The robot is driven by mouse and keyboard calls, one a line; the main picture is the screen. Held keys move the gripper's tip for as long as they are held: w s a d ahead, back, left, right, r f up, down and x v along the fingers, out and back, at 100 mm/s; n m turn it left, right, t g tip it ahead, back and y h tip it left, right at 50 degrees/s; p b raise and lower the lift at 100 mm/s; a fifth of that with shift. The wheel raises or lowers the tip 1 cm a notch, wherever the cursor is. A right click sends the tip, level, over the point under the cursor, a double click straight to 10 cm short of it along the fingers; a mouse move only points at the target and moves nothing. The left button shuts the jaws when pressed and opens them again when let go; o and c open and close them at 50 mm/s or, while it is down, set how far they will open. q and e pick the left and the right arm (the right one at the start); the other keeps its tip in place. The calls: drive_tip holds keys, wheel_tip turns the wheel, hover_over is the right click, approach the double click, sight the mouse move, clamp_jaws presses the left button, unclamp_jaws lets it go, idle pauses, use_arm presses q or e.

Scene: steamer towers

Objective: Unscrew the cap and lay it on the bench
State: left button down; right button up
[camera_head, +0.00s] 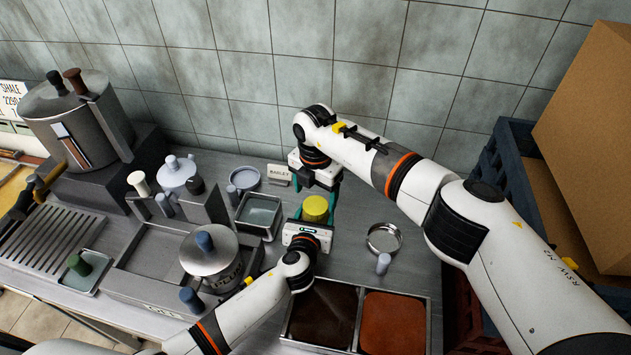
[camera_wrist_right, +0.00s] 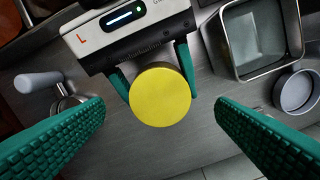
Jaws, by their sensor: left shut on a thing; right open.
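A round yellow cap (camera_head: 315,207) shows in the middle of the head view and from above in the right wrist view (camera_wrist_right: 160,95). What lies under the cap is mostly hidden. My left gripper (camera_head: 316,219), marked L, is shut on the capped container, its green fingers (camera_wrist_right: 152,75) at either side just below the cap. My right gripper (camera_head: 321,191) is open above the cap. In the right wrist view its two fingers stand wide apart, one on each side of the cap and not touching it.
The metal bench (camera_head: 352,258) has some clear room right of the cap. A round metal strainer (camera_head: 384,239) lies there. Square tins (camera_head: 259,215), a grey ring-like dish (camera_head: 244,178) and a BARLEY sign (camera_head: 279,173) stand left. Brown and orange trays (camera_head: 393,322) lie in front.

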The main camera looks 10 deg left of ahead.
sight(315, 205)
drive_tip(key=shift+f, duration=1.95)
